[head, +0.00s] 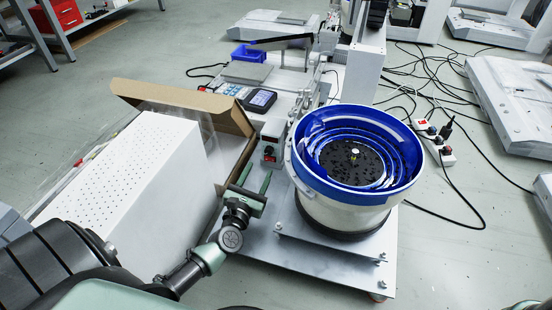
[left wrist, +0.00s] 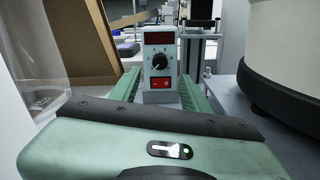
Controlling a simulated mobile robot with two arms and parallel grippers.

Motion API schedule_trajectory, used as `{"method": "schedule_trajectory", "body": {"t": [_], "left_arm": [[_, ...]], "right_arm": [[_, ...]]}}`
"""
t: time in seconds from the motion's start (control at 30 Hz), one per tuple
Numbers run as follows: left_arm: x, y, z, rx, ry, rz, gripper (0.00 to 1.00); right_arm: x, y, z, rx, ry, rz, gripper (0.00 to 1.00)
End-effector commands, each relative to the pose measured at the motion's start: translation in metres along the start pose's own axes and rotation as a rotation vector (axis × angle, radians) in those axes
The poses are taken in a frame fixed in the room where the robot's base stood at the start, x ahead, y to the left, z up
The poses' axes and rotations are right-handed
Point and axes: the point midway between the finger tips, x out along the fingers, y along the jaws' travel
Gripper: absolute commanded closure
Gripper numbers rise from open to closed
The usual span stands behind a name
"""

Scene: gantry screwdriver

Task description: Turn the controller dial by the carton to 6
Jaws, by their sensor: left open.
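The controller (head: 271,142) is a small light grey box between the carton and the blue-rimmed bowl. In the left wrist view the controller (left wrist: 160,92) faces me, with a dark red display on top, a black dial (left wrist: 159,61) in the middle and a red switch (left wrist: 160,83) below. The dial's exact setting is too small to read. The open carton (head: 190,110) stands to its left. My left gripper (head: 256,181) is open and empty in front of the controller. Its green fingers (left wrist: 163,84) lie to either side of the box, apart from the dial. My right gripper is not in view.
The bowl feeder (head: 345,205) with a blue rim stands close on the right, on a grey base plate. A white perforated case (head: 125,190) is at the left. A keypad device (head: 259,100) and a blue bin (head: 248,53) lie behind. Cables run across the floor at the right.

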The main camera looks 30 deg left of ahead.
Motion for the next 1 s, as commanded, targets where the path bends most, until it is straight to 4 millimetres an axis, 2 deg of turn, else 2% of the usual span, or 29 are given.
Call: {"method": "schedule_trajectory", "body": {"t": [0.43, 0.6, 0.83, 0.87, 1.0], "left_arm": [[0.065, 0.0, 0.001, 0.0, -0.003, -0.001, 0.53], [0.074, -0.001, 0.001, 0.0, -0.002, -0.002, 0.53], [0.074, -0.001, 0.001, 0.001, -0.001, -0.002, 0.53], [0.074, -0.001, 0.001, 0.001, -0.001, -0.002, 0.59], [0.074, -0.001, 0.001, 0.002, -0.001, -0.002, 0.98]], "right_arm": [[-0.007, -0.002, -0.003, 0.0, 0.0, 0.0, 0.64], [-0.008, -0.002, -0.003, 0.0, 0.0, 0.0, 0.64], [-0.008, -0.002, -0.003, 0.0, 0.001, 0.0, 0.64], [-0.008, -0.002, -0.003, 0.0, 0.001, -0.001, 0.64], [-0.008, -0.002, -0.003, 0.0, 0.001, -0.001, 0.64]]}}
